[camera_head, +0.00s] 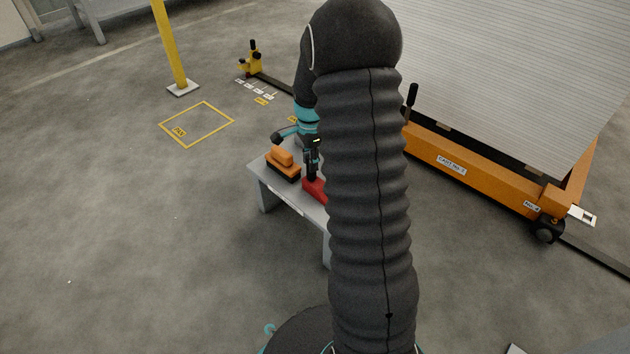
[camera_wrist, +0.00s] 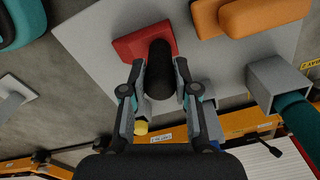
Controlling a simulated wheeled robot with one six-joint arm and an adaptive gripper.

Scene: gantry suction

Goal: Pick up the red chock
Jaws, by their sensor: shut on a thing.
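The red chock (camera_head: 314,188) is on a small grey bench, partly hidden behind my arm in the head view. In the wrist view the red chock (camera_wrist: 130,45) shows at the top, with a thick black handle (camera_wrist: 160,70) pointing toward the camera. My gripper (camera_wrist: 159,78) has one finger on each side of this handle and is shut on it. In the head view my gripper (camera_head: 312,160) points down over the chock. I cannot tell whether the chock touches the bench top or is slightly clear of it.
An orange block with a dark base (camera_head: 283,162) sits beside the chock on the grey bench (camera_head: 262,174). An orange wheeled frame (camera_head: 470,168) with a ribbed panel stands behind, right. A yellow post (camera_head: 172,45) and a yellow floor square (camera_head: 160,125) are left. The front-left floor is clear.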

